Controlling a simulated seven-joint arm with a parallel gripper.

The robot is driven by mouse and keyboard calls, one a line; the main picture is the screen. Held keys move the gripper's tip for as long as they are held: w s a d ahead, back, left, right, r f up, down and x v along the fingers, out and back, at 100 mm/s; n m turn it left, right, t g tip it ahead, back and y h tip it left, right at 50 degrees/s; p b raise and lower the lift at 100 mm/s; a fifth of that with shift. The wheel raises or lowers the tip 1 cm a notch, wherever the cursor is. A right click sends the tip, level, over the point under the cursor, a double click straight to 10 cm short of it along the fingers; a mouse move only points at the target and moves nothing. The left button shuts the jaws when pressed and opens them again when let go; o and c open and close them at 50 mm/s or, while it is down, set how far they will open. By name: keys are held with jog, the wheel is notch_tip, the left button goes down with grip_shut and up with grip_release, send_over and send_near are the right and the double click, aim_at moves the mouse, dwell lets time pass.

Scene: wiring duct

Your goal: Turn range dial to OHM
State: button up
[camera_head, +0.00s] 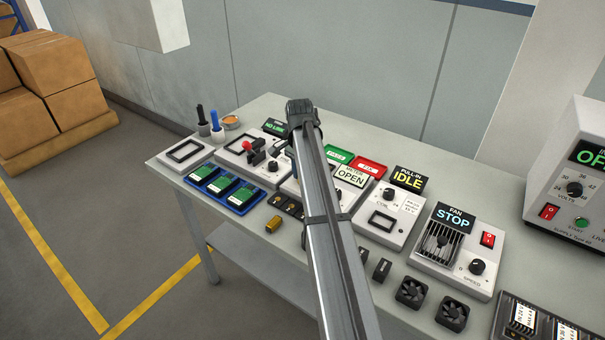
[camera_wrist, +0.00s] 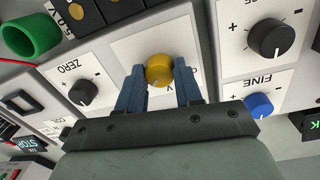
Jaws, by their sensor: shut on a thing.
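The range dial appears to be the round yellow knob (camera_wrist: 160,69) on a white panel (camera_wrist: 128,48) in the wrist view. My gripper (camera_wrist: 158,79) is shut on it, with one blue finger on its left side and one on its right. A letter that looks like V shows just below the knob. The rest of its scale is hidden or unreadable, and I cannot tell where the dial points. A sign there reads METER OPEN (camera_head: 349,176).
In the wrist view, a black ZERO knob (camera_wrist: 83,92) sits left of the dial. A large black knob (camera_wrist: 270,38) and a blue FINE knob (camera_wrist: 259,105) sit to the right. A green ring (camera_wrist: 30,36) is at upper left. The fan panel (camera_head: 456,249) stands farther right on the bench.

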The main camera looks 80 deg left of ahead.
jog(key=shift+m, duration=0.9)
jog(key=o, duration=1)
jog(key=shift+o, duration=0.2)
jog(key=shift+r, duration=0.1)
notch_tip(320, 180, up, 14)
jog(key=shift+s+a+f, duration=0.15)
jog(key=shift+a+f, duration=0.1)
jog(key=shift+a, duration=0.05)
